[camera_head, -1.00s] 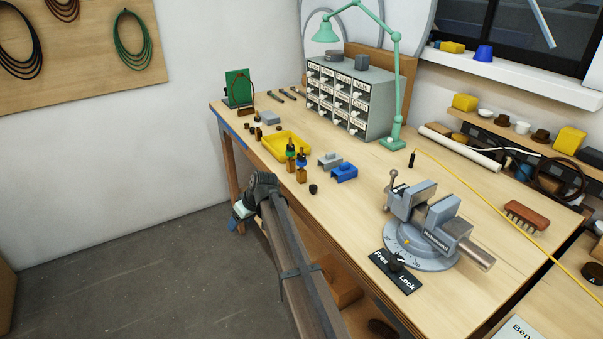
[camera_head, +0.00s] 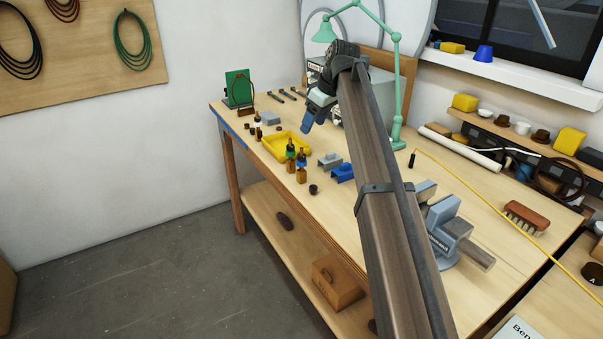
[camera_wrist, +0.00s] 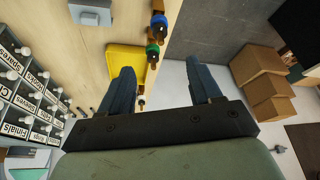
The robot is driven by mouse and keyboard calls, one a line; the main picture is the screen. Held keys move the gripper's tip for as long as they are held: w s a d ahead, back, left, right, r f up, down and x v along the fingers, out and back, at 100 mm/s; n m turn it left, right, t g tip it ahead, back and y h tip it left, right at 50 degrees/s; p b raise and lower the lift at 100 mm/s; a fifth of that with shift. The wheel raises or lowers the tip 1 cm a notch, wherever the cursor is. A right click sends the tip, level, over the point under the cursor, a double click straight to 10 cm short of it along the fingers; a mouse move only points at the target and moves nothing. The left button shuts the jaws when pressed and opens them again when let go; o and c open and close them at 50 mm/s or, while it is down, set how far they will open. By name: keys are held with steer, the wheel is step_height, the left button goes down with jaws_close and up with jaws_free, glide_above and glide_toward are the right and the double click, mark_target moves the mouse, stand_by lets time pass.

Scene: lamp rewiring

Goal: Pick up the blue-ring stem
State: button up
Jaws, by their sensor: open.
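The blue-ring stem (camera_head: 301,166) stands upright near the front edge of the bench, a brown piece with a blue ring and dark top. In the wrist view it shows at the top (camera_wrist: 158,21). A similar green-ring stem (camera_head: 290,153) stands right beside it, farther along the edge; it also shows in the wrist view (camera_wrist: 152,50). My gripper (camera_head: 313,117) is raised above the bench, beyond the stems and before the drawer cabinet. Its two dark blue fingers (camera_wrist: 160,74) are wide apart with nothing held between them.
A yellow tray (camera_head: 273,151) lies behind the stems. A grey block (camera_head: 330,160) and a blue block (camera_head: 342,173) sit to their right, with a dark cap (camera_head: 313,189) in front. The drawer cabinet (camera_wrist: 30,95) is close to my gripper. The vise (camera_head: 450,225) is partly hidden by my arm.

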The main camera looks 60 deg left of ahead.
mark_target(300, 154)
steer(key=x, duration=1.3)
steer(key=shift+s+a+f, duration=0.1)
steer(key=shift+s+f, duration=0.05)
steer(key=shift+f, duration=0.2)
jaws_close()
stand_by(0.5)
